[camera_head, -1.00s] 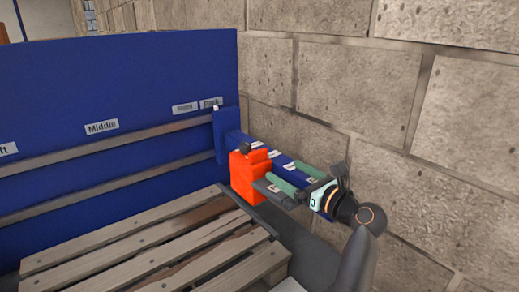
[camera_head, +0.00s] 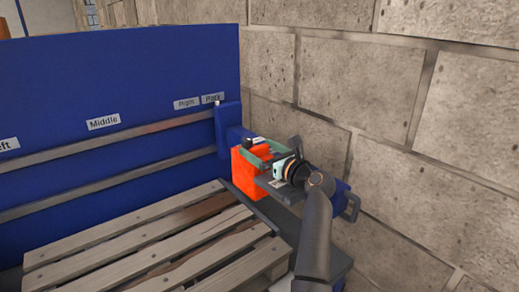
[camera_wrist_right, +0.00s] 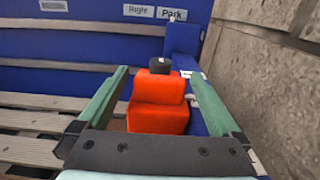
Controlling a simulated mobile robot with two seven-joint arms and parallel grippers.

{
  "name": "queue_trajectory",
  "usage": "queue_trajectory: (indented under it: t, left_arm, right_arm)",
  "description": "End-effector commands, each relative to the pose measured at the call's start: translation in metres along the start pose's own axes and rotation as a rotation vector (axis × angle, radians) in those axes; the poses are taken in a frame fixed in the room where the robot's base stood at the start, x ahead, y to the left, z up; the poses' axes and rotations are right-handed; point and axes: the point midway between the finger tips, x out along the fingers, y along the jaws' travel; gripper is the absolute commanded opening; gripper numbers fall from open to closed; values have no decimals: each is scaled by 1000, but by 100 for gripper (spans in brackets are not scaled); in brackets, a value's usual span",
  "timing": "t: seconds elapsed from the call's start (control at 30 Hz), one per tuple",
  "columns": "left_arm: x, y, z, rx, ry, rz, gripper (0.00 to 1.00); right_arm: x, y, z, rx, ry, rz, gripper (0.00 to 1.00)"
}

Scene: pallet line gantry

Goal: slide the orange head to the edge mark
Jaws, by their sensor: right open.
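The orange head (camera_head: 247,168) is a blocky orange piece with a black knob on top, on the blue arm (camera_head: 233,139) that sticks out from the rail panel. In the right wrist view the orange head (camera_wrist_right: 158,103) stands between my right gripper's two green fingers (camera_wrist_right: 160,95). My right gripper (camera_head: 263,156) is open, with its fingers reaching toward the head; contact cannot be told. The edge mark cannot be picked out; labels on the blue arm are mostly hidden by my gripper. My left gripper is not in view.
A blue panel (camera_head: 110,80) with metal rails carries labels including Middle, Right and Park. A slatted wooden pallet (camera_head: 150,250) lies in front. A stone block wall (camera_head: 400,120) stands close on the right of my arm.

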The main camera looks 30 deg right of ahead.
Motion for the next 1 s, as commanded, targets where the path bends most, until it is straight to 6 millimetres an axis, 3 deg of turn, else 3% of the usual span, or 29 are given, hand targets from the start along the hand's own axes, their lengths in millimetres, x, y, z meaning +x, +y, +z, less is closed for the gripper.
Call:
queue_trajectory:
  t: [0.33,1.0]
  left_arm:
    - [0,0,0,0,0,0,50]
    - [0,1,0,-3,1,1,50]
  right_arm:
    - [3,0,0,-1,0,-1,100]
    - [3,0,0,0,0,0,25]
